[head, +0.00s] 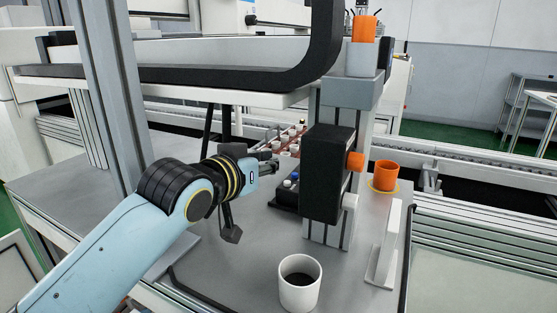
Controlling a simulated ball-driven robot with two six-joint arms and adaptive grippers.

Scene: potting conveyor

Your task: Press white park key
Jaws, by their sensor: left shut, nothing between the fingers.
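A low black key box (284,200) stands on the grey table, left of the tall black housing, which hides part of it. A small white key (287,184) shows on its top, beside a blue key (294,176). I cannot tell for sure whether this white key is the park key. My left gripper (273,165) is shut and empty. Its fingertips point right and appear just above and left of the keys in the picture; I cannot tell whether they touch anything. My right gripper is not in view.
A black housing (325,175) with an orange knob (355,161) stands right of the keys. A white pot (299,294) with dark filling stands in front. An orange pot (386,172) and a white bracket (384,262) stand right. Several small items sit on a rack behind.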

